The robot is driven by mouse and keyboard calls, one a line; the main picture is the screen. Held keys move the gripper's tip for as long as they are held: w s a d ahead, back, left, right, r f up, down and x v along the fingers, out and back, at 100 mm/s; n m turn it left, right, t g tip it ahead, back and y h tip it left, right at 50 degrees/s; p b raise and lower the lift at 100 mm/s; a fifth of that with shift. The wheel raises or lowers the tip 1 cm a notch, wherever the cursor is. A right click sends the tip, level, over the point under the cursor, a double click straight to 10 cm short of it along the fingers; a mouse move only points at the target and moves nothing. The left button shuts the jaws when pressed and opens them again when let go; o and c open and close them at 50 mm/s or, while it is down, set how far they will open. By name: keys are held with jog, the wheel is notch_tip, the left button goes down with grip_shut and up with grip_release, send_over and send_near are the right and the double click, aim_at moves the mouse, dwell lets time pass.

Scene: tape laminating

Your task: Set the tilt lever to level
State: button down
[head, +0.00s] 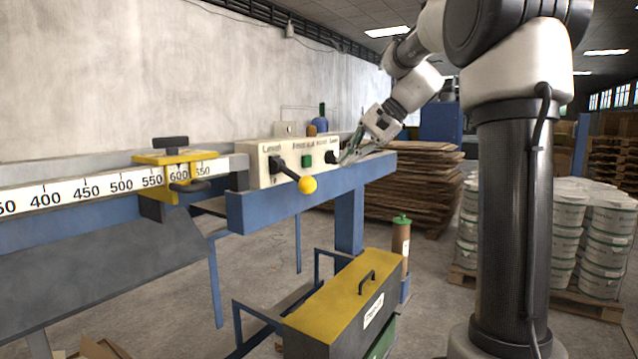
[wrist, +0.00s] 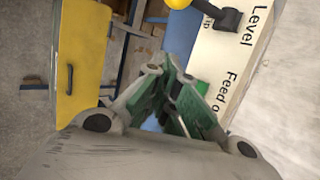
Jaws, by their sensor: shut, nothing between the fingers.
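The tilt lever (head: 290,173) is a black arm with a yellow ball knob (head: 307,184), on the left part of a cream control panel (head: 262,178). It slants down to the right and out from its pivot, below the word "Level". In the wrist view its black base (wrist: 230,19) and part of the knob (wrist: 178,3) show at the top edge, beside "Level" and a partly hidden label. My gripper (head: 347,160) is shut and empty by the panel's right end, apart from the lever. Its green-padded fingers (wrist: 170,64) meet in the wrist view.
A black knob (head: 331,157) and a green button (head: 307,161) sit right of the lever. The panel stands on a blue beam (head: 262,211). A yellow-lidded toolbox (head: 345,287) stands below. A ruler with a yellow clamp (head: 170,172) lies left. The space before the panel is open.

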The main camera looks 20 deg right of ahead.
aim_at(296, 175)
jog(key=a+f, duration=0.5)
jog(key=a, duration=0.2)
jog(key=shift+a+f, duration=0.3)
jog(key=shift+a, duration=0.05)
jog(key=shift+w+r, duration=0.1)
dwell(0.4)
jog(key=shift+d+r+g+h, duration=0.1)
jog(key=shift+r+g+h, duration=0.1)
jog(key=shift+g+h, duration=0.1)
